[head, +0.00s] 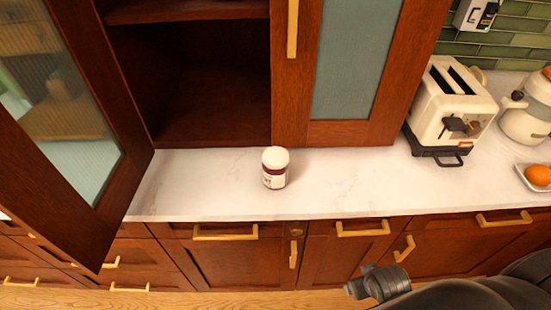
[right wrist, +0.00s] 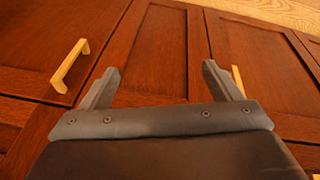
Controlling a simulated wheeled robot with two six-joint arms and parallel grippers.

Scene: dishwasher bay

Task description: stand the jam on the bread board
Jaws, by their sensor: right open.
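The jam (head: 275,168), a small jar with a white lid and a dark red and white label, stands upright on the white counter, in front of the wall cabinet. My right arm comes in at the bottom right of the head view, below the counter's front edge and to the right of the jam. In the right wrist view my right gripper (right wrist: 158,82) is open and empty, facing the wooden cabinet fronts. I see no bread board in either view. My left gripper is not in view.
An open glass-paned cabinet door (head: 75,120) swings out over the counter's left end. A cream toaster (head: 452,108), a pot (head: 526,110) and a white dish (head: 522,177) with an orange fruit stand at right. The counter (head: 345,185) around the jam is clear.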

